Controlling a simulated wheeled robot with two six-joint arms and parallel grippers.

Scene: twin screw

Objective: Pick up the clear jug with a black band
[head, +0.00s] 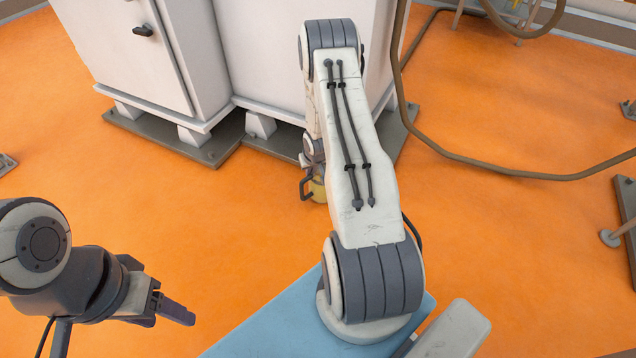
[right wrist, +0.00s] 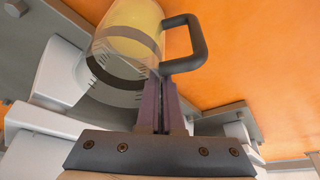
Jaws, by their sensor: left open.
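The clear jug (head: 318,189) shows in the head view beside my right arm, with yellow in its lower part and a black handle on its left; the arm hides much of it. In the right wrist view the jug (right wrist: 128,42) is at the upper left, with a dark band around its clear wall and the handle on the right. My right gripper (right wrist: 161,85) has its fingers close together on the jug's wall near the handle. My left gripper (head: 178,310) is open and empty at the lower left of the head view, far from the jug.
White cabinets (head: 140,60) on grey base plates stand behind the jug. A bent pipe (head: 480,165) runs along the right. A light blue surface (head: 270,325) lies under my right arm's base. The orange floor (head: 220,220) is clear between.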

